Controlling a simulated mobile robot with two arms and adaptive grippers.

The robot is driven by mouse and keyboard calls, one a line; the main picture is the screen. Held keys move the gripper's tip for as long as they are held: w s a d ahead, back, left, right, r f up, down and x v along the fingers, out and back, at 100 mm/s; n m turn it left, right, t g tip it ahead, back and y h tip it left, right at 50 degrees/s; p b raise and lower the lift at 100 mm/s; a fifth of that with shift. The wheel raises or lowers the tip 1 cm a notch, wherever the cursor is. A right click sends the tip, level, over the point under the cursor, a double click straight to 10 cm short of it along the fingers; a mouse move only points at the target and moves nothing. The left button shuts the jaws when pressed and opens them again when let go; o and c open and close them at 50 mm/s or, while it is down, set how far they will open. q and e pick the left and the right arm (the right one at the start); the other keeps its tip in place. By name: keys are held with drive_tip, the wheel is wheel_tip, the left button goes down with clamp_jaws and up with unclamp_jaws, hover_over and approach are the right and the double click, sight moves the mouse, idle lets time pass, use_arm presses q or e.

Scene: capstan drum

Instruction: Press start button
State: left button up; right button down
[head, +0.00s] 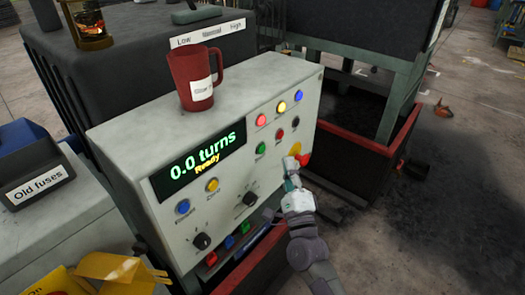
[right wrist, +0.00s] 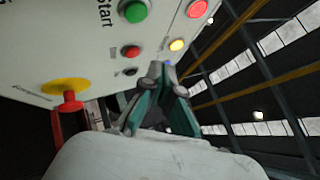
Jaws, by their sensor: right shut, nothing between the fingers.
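The white control box (head: 228,190) has a display reading "0.0 turns" and "Ready". A green button (head: 261,148) sits on its right part; in the right wrist view the green button (right wrist: 134,10) is beside a "Start" label. My right gripper (head: 289,165) is shut and empty, in front of the box's lower right, below and right of the green button. In the right wrist view its fingertips (right wrist: 161,72) point up toward the panel; I cannot tell whether they touch it. My left gripper is not in view.
A red emergency knob on a yellow disc (right wrist: 66,88) is close to the right gripper. A red button (head: 279,135) and a black button (head: 295,121) are near the green one. A red mug (head: 196,78) stands on the box. An "Old fuses" bin (head: 38,185) is at left.

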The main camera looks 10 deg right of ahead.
sight(261, 149)
drive_tip(key=shift+w+a+b, duration=0.3)
drive_tip(key=shift+w+a, duration=0.5)
drive_tip(key=shift+w, duration=0.2)
drive_tip(key=shift+w+a+b, duration=0.25)
drive_tip(key=shift+w+a, duration=0.5)
drive_tip(key=shift+w, duration=0.2)
drive_tip(key=shift+w, duration=0.1)
drive_tip(key=shift+w+a, duration=0.25)
